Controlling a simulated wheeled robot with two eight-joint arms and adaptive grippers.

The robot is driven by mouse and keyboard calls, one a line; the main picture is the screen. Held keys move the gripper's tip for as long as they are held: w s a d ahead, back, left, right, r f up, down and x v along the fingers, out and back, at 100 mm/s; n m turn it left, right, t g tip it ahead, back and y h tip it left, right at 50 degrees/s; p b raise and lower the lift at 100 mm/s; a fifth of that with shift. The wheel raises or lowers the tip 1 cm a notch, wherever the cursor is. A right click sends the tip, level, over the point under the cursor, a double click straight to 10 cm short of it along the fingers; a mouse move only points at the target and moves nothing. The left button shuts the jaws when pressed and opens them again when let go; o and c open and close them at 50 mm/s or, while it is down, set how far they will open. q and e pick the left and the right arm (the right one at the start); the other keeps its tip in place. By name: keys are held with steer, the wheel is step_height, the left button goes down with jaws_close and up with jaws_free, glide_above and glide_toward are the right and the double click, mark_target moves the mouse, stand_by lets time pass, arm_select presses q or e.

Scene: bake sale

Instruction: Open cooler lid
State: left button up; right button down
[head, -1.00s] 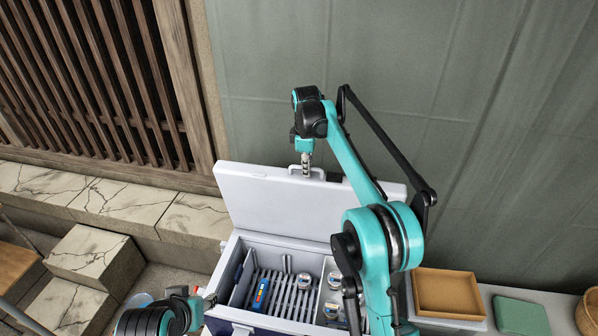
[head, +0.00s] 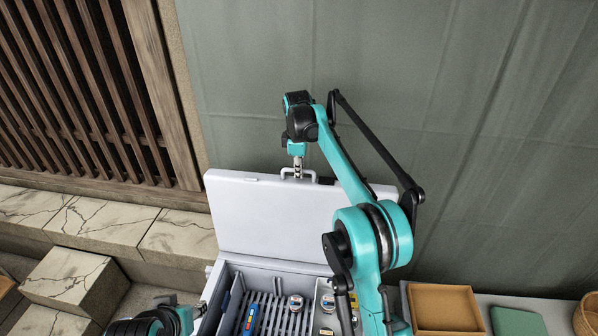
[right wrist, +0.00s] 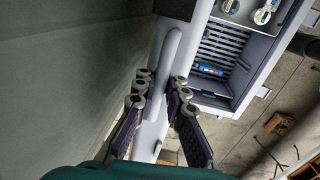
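The cooler (head: 212,300) stands low in the middle of the head view. Its pale lid (head: 290,220) is raised and stands steeply up at the back. My right gripper (head: 298,170) is at the handle (head: 285,172) on the lid's top edge. In the right wrist view, the fingers of my right gripper (right wrist: 160,88) lie on both sides of the pale handle bar (right wrist: 171,50) and appear closed on it. My left arm shows at the lower left of the head view. Its fingers are too unclear to judge.
Inside the cooler are a slatted rack, a blue item (head: 251,317) and round-topped containers (head: 295,303). To the right are a brown tray (head: 445,308), a green box (head: 518,321) and a basket edge (head: 588,315). A grey curtain wall (head: 480,150) rises behind.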

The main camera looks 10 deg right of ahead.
steer(key=c, duration=1.9)
jaws_free()
steer(key=shift+o, duration=0.2)
step_height(320, 180, up, 12)
steer(key=s, duration=0.1)
steer(key=shift+s+a, duration=0.2)
steer(key=shift+a, duration=0.1)
steer(key=shift+f, duration=0.1)
